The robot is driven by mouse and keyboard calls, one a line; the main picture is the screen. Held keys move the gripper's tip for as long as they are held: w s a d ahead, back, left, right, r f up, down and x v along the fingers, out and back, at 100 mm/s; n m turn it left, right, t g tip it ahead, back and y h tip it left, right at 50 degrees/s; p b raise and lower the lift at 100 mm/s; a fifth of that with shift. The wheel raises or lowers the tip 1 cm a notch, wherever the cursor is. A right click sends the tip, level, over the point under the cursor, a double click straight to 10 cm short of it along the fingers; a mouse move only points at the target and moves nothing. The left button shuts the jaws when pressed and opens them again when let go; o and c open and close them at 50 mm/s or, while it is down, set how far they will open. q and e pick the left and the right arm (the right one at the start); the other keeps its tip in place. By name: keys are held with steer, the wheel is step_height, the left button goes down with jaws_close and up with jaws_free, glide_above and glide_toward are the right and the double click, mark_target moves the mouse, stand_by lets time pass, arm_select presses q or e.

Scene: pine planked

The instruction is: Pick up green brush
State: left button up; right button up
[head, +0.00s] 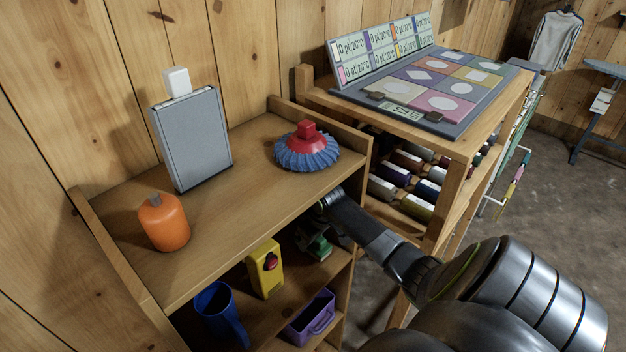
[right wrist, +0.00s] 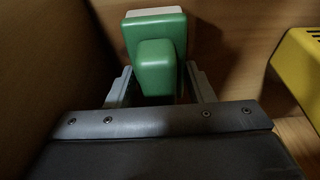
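The green brush (right wrist: 155,68) stands in the middle of the right wrist view, with a pale end at its top and a rounded block facing the camera. In the head view the green brush (head: 317,244) is on the shelf under the top board, partly in shadow. My right gripper (right wrist: 160,88) has one finger on each side of the green block. A gap shows at the right finger, so it looks open around the brush, not clamped. In the head view my right arm reaches to the shelf's front edge; its fingertips are not clear there. My left gripper is out of view.
A yellow container (head: 264,268) stands left of the brush; it also shows in the right wrist view (right wrist: 302,68). A blue mug (head: 217,312) and purple bin (head: 309,318) are lower. The top board (head: 245,180) overhangs, holding an orange bottle (head: 164,222) and a blue-red brush (head: 307,150).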

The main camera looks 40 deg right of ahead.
steer(key=c, duration=0.5)
steer(key=shift+r, duration=0.1)
steer(key=shift+r, duration=0.5)
step_height(320, 180, up, 2)
steer(key=shift+r+b, duration=0.1)
steer(key=shift+b, duration=0.6)
steer(key=s+b, duration=0.2)
steer(key=s, duration=1.6)
steer(key=shift+a, duration=0.4)
